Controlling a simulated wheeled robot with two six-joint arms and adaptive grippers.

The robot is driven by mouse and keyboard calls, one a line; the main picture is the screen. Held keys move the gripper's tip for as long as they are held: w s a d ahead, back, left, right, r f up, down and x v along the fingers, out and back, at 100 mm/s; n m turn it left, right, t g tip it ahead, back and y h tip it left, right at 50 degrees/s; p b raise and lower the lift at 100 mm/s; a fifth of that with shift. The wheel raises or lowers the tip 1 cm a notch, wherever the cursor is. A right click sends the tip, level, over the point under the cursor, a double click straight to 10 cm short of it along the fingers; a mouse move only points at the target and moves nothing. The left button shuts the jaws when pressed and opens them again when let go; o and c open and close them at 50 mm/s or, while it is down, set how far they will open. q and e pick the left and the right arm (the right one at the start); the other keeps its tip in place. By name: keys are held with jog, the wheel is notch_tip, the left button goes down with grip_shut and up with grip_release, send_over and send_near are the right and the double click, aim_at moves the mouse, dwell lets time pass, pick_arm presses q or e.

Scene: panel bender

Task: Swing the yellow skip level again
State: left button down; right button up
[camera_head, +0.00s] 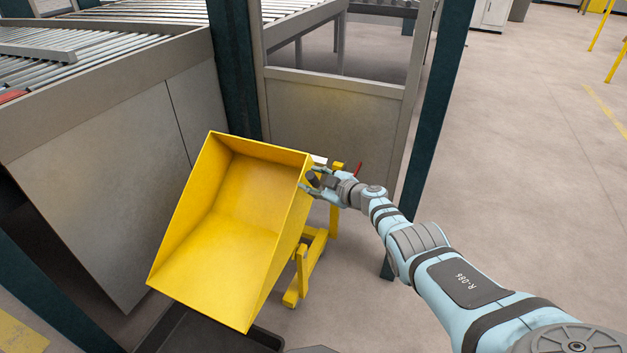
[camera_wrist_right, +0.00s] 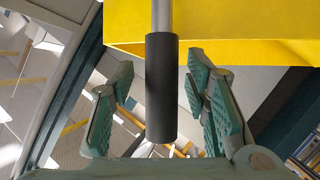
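The yellow skip (camera_head: 232,220) is tipped toward me in the head view, its open top facing me and its lip low at the front. It stands on a yellow frame (camera_head: 312,255). My right gripper (camera_head: 308,184) is at the skip's upper right edge. In the right wrist view, a dark handle grip (camera_wrist_right: 162,88) on a metal rod stands between the fingers of my open right gripper (camera_wrist_right: 160,105), with gaps on both sides. The skip's yellow side (camera_wrist_right: 230,30) fills the top of that view. My left gripper is not in view.
A dark bin (camera_head: 195,335) lies below the skip's lip. A grey-panelled roller conveyor (camera_head: 110,150) is on the left. Dark green posts (camera_head: 235,70) and a grey panel (camera_head: 330,115) stand behind. Open floor (camera_head: 540,170) lies to the right.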

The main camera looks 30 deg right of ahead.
jog(key=shift+a, duration=0.1)
jog(key=shift+a+r, duration=0.1)
jog(key=s+a+f+n+t+b, duration=0.2)
jog(key=s+a+f+n, duration=0.15)
jog(key=s+a, duration=0.4)
jog(key=s+a+f+n+t+b, duration=0.2)
jog(key=s+a+f, duration=0.2)
jog(key=s+a, duration=0.35)
jog(key=r+p+v, duration=0.1)
jog(key=r+v, duration=0.1)
jog(key=v, duration=1)
jog(key=shift+s+a+r, duration=0.15)
jog(key=shift+a+r, duration=0.05)
jog(key=shift+a, duration=0.1)
